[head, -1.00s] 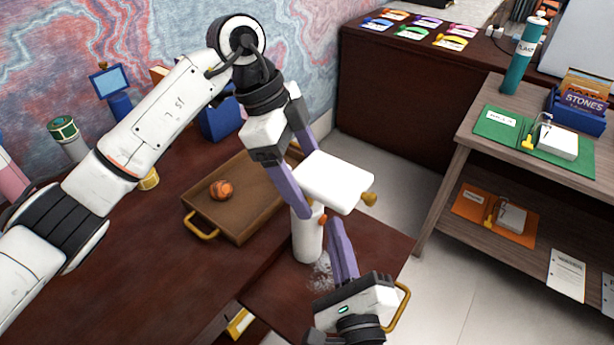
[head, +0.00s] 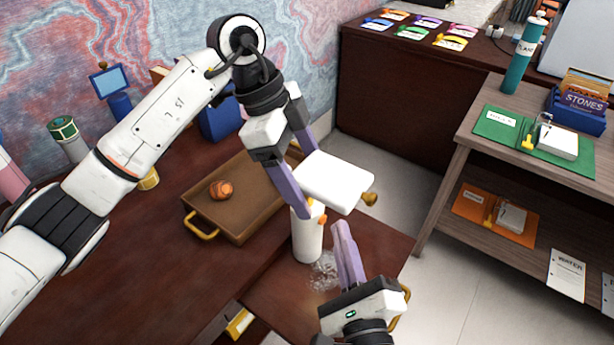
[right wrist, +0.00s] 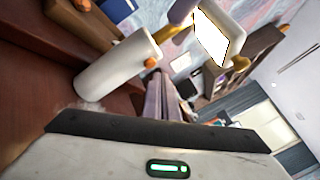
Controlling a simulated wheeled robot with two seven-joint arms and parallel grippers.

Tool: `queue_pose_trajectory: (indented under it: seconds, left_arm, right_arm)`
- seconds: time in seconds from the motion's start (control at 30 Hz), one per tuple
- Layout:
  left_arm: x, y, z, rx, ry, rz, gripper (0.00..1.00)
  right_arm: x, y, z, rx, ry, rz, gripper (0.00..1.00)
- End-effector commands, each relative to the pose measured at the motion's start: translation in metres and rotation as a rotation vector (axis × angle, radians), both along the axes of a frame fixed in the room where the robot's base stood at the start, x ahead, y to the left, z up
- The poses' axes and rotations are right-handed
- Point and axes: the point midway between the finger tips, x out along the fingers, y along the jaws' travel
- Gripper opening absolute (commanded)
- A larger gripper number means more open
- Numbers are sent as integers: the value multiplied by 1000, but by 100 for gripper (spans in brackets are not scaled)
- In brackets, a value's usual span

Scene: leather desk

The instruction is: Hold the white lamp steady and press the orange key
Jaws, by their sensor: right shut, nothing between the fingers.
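The white lamp has a cylindrical post (head: 308,238) standing on the low desk part, with a square white head (head: 335,182) above. In the right wrist view its post (right wrist: 118,66) shows large and the panel of its head (right wrist: 212,38) looks bright. The orange key (head: 323,219) is on the post's upper side; it also shows in the right wrist view (right wrist: 151,62). My left gripper (head: 308,178) has its fingers spread at the lamp's upper part; the head hides part of them, so contact is unclear. My right gripper (head: 341,227) is shut and empty, just right of the key, apart from it.
A brown tray (head: 238,228) with an orange-brown round item (head: 220,190) lies left of the lamp. A brass handle (head: 399,308) is beside my right gripper. A shelf (head: 470,165) with green and orange folders stands at the right. Floor between is free.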

Motion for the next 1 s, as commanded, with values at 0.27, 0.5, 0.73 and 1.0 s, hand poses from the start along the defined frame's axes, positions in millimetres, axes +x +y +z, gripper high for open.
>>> queue_pose_trajectory:
  seconds: [0.27, 0.5, 0.73, 1.0]
  left_arm:
    - [0, 0, 1, -1, -1, -1, 38]
    - [0, 0, 1, -1, -1, -1, 38]
    - [0, 0, 1, -1, -1, -1, 38]
    - [0, 0, 1, -1, -1, -1, 38]
  right_arm:
    - [-4, -6, -1, -2, 2, -1, 0]
    - [-19, -25, -1, -2, 2, 0, 0]
    - [-31, -43, -1, -3, 2, -1, 0]
    - [-35, -49, 0, 0, 0, 0, 0]
